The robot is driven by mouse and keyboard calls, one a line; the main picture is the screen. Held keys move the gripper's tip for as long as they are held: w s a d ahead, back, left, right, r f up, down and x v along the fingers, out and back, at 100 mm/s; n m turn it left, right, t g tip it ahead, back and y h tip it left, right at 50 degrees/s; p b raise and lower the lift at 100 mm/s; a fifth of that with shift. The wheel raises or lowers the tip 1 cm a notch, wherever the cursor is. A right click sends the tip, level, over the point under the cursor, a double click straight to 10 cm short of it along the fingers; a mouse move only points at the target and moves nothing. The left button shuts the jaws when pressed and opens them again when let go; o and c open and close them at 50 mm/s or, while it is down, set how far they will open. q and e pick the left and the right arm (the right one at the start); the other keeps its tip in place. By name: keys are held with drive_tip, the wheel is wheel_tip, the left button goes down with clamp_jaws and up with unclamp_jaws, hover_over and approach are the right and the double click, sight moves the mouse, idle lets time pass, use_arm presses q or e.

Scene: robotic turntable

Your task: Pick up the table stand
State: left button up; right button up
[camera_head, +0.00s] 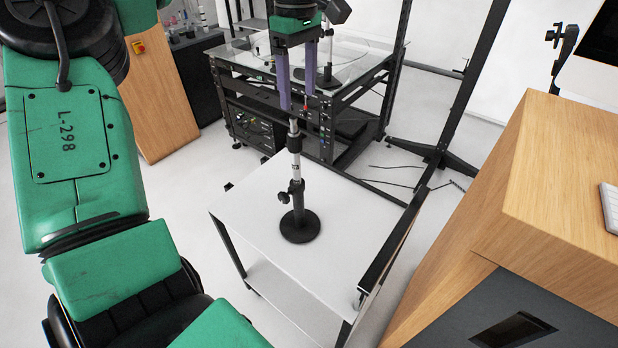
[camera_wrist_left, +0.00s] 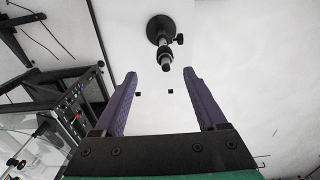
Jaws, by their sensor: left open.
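The table stand (camera_head: 296,196) is a black round base with a silver and black upright post and a side knob. It stands upright on the white cart (camera_head: 345,215). My left gripper (camera_head: 298,104) is open, its two purple fingers pointing down just above the top of the post in the head view. In the left wrist view, the stand (camera_wrist_left: 161,42) shows beyond the fingertips of the gripper (camera_wrist_left: 159,73), roughly centred between them, with nothing held. Whether the post top reaches between the fingers I cannot tell. My right gripper is not in view.
A black-framed equipment rack (camera_head: 330,105) with a glass top stands behind the cart. A wooden desk (camera_head: 560,190) is on the right, and a wooden cabinet (camera_head: 160,95) is at the upper left. The cart top around the stand is clear.

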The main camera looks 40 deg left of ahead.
use_arm(q)
drive_tip(key=p, duration=0.1)
hover_over(295, 146)
drive_tip(key=a, duration=0.1)
drive_tip(key=f, duration=0.7)
drive_tip(key=shift+a+f, duration=0.1)
drive_tip(key=shift+a, duration=0.1)
drive_tip(key=f+p, duration=0.1)
drive_tip(key=f, duration=0.1)
drive_tip(key=f+p, duration=0.1)
drive_tip(key=f, duration=0.1)
drive_tip(key=w+f+p, duration=0.1)
drive_tip(key=f, duration=0.1)
drive_tip(key=shift+w+d+f, duration=0.1)
drive_tip(key=shift+d+f, duration=0.1)
drive_tip(key=shift+f, duration=0.05)
drive_tip(key=shift+a+f, duration=0.1)
drive_tip(key=shift+f, duration=0.1)
clamp_jaws()
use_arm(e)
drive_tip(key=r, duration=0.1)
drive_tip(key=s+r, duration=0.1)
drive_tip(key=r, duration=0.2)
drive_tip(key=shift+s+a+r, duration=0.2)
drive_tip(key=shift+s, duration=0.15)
use_arm(q)
drive_tip(key=shift+w+r, duration=0.1)
drive_tip(key=shift+r, duration=0.05)
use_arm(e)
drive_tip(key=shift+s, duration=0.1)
